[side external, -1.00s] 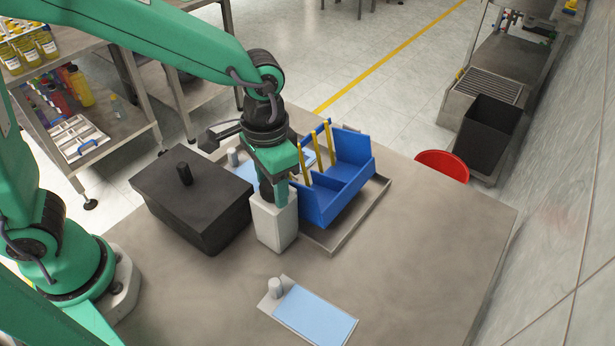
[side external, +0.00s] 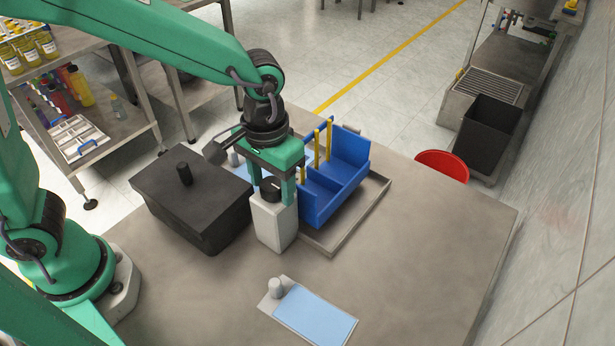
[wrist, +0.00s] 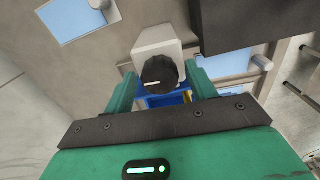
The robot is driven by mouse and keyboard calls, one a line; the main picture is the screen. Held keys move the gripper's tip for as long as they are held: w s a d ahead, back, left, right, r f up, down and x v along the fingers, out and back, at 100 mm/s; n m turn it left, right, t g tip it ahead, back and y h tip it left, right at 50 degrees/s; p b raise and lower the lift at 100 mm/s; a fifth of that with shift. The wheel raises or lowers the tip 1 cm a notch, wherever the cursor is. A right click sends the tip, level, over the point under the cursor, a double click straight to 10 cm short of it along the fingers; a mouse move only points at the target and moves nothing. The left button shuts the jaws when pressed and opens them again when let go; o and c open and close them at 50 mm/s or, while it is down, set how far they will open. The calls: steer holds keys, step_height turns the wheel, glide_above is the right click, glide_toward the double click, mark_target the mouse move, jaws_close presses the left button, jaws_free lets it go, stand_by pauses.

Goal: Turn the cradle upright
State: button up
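The blue cradle (side external: 347,192) with yellow bars (side external: 317,149) sits over a shallow grey tray; it looks slightly tilted, but the amount is hard to tell. Beside it, at its left, stands a white block (side external: 272,228) with a black knob (side external: 270,187) on top. My gripper (side external: 273,186) points down over the knob, one finger on each side. In the wrist view, the knob (wrist: 160,75), with a white line on it, lies between the fingers (wrist: 164,82) with gaps at both sides. My gripper is open. Part of the cradle (wrist: 163,101) shows behind the knob there.
A black lidded box (side external: 193,208) stands close at the left of the white block. A light blue panel (side external: 314,314) lies at the front of the table; another (side external: 240,172) lies behind the gripper. The grey tray (side external: 345,235) surrounds the cradle's base. The right of the table is clear.

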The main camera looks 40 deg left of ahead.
mark_target(266, 181)
steer(key=shift+o, duration=1.2)
steer(key=shift+r, duration=0.15)
steer(key=shift+r, duration=3.35)
steer(key=shift+a+r, duration=0.3)
steer(key=shift+a, duration=0.25)
steer(key=s+a+r+t, duration=0.1)
steer(key=s+a, duration=0.3)
steer(key=a, duration=0.4)
steer(key=s+a+r+t, duration=0.2)
steer(key=s+a+t, duration=0.2)
steer(key=a, duration=0.5)
steer(key=shift+s+a+r+t, duration=0.2)
steer(key=shift+s+r+t, duration=0.1)
steer(key=shift+s, duration=0.15)
